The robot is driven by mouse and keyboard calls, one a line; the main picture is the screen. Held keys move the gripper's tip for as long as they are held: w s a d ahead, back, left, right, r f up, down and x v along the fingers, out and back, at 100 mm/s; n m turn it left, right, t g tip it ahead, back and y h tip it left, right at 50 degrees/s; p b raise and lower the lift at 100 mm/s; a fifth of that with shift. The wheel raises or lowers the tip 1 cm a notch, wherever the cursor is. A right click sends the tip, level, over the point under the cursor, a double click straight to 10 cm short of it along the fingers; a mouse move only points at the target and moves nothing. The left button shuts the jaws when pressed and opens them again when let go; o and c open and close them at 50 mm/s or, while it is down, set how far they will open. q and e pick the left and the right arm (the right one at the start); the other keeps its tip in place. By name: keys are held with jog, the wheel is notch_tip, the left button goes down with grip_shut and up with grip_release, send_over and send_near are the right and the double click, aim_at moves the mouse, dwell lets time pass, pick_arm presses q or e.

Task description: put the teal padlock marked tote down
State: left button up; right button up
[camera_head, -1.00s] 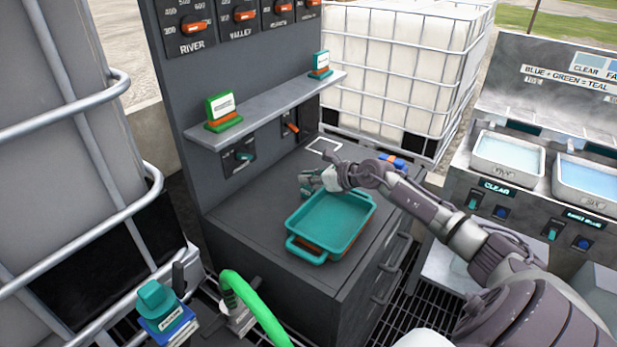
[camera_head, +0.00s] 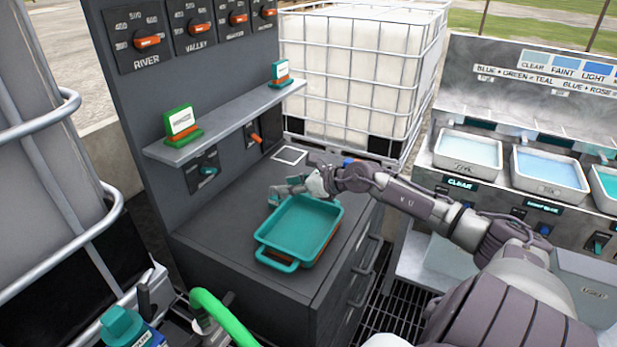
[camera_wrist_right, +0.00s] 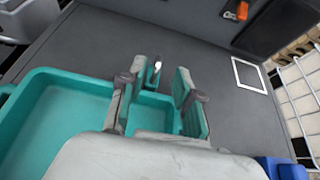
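A teal tote (camera_head: 300,226) sits on the dark cabinet top, with an orange-brown layer showing beneath its rim. No padlock mark on it can be made out. My right gripper (camera_head: 290,190) is at the tote's far end. In the right wrist view its two teal-padded fingers (camera_wrist_right: 157,103) stand apart above the far end of the tote (camera_wrist_right: 62,96), with teal surface seen between them. Whether they touch the tote is unclear. My left gripper is not in view.
A white outlined square (camera_head: 289,155) marks the cabinet top (camera_head: 230,231) behind the tote. A shelf (camera_head: 225,128) above holds a green sign (camera_head: 181,122) and a teal sign (camera_head: 280,72). A blue object (camera_wrist_right: 280,168) lies near my right gripper. Dye trays (camera_head: 466,152) stand at right.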

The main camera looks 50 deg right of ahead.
jog(key=v, duration=0.6)
jog(key=shift+s+r, duration=0.15)
jog(key=shift+s, duration=0.05)
dwell(0.8)
dwell(0.7)
